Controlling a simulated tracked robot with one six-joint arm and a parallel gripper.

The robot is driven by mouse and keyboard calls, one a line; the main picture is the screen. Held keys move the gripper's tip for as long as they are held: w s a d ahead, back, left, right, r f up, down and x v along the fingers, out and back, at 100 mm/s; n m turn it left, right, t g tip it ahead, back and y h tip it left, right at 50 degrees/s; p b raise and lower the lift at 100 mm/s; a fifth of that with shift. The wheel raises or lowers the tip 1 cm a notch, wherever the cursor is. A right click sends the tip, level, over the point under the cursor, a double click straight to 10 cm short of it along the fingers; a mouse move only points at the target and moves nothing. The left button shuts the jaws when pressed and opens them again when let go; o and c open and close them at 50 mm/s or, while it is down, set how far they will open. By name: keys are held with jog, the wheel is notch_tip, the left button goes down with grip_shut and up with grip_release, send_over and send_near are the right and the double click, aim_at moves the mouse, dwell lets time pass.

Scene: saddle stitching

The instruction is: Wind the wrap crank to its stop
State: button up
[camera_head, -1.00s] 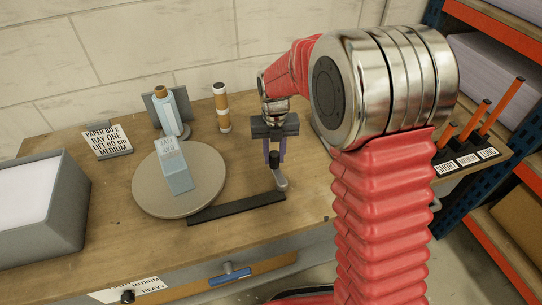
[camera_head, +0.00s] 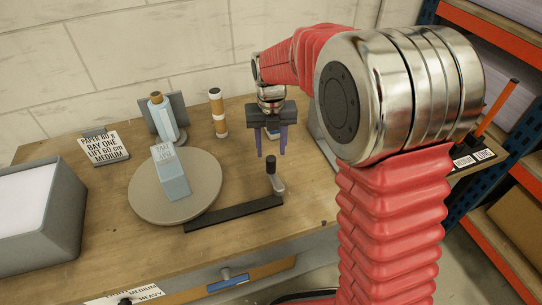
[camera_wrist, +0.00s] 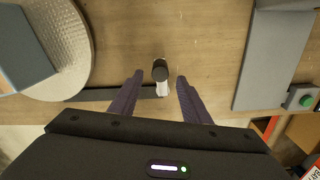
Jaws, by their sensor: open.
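The wrap crank (camera_head: 278,185) is a short grey arm with an upright black knob (camera_head: 271,164), at the right end of a black bar (camera_head: 232,215) on the bench. The bar runs left to a round turntable (camera_head: 145,203) carrying a pale blue labelled block (camera_head: 174,178). My gripper (camera_head: 271,152) is open and empty, with its purple fingers just above and behind the knob. In the wrist view the knob (camera_wrist: 160,70) shows between the spread fingertips (camera_wrist: 160,82), apart from both. The turntable's edge (camera_wrist: 82,60) shows at left there.
A blue bottle (camera_head: 162,118) and a banded roll (camera_head: 218,113) stand at the back. A grey bin (camera_head: 62,215) is at left, near a label stand (camera_head: 104,147). A grey plate (camera_wrist: 272,60) and green button (camera_wrist: 306,101) lie right of the crank.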

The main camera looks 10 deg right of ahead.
notch_tip(320, 180, up, 8)
dwell(0.4)
